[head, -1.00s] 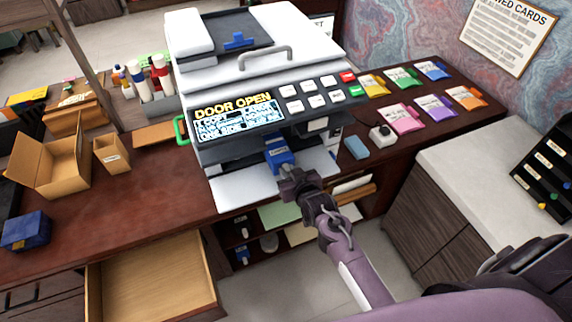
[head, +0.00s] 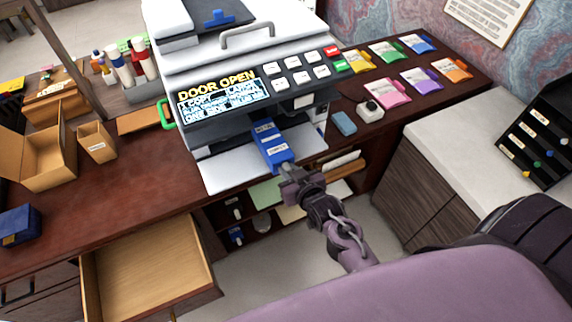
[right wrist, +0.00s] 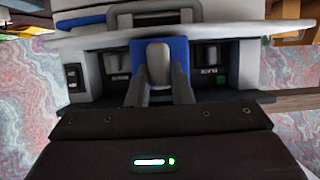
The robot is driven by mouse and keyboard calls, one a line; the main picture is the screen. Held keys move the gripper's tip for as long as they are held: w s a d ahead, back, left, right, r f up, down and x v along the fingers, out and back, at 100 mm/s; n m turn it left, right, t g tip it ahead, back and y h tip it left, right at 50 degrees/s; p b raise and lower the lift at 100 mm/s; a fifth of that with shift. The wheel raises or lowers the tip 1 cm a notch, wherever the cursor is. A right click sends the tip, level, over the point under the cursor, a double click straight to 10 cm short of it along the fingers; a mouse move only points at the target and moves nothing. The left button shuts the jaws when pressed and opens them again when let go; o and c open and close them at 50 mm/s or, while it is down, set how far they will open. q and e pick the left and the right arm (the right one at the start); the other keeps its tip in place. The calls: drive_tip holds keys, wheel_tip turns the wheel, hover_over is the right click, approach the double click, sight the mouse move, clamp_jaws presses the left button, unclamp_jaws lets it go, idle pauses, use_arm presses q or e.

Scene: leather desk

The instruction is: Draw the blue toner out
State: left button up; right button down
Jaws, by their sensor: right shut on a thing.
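The blue toner (head: 272,146) sticks out of the copier's open front, above the lowered white door flap. Its near end is out over the flap and its far end is still inside the machine. My right gripper (head: 287,171) is shut on the toner's near end. In the right wrist view the fingers (right wrist: 158,82) close on a grey grip on the blue toner (right wrist: 178,48). The copier (head: 240,70) shows "DOOR OPEN" on its screen. My left gripper is not in view.
The white door flap (head: 225,172) lies open at the desk's front edge. An open wooden drawer (head: 150,265) juts out at lower left. Colored packets (head: 386,91), a blue block (head: 343,122) and a small white device (head: 370,112) lie right of the copier. Cardboard boxes (head: 45,160) stand left.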

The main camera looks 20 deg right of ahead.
drive_tip(key=s, duration=0.9)
drive_tip(key=shift+s+d, duration=0.15)
drive_tip(key=shift+s, duration=0.1)
drive_tip(key=shift+r, duration=0.1)
idle(0.3)
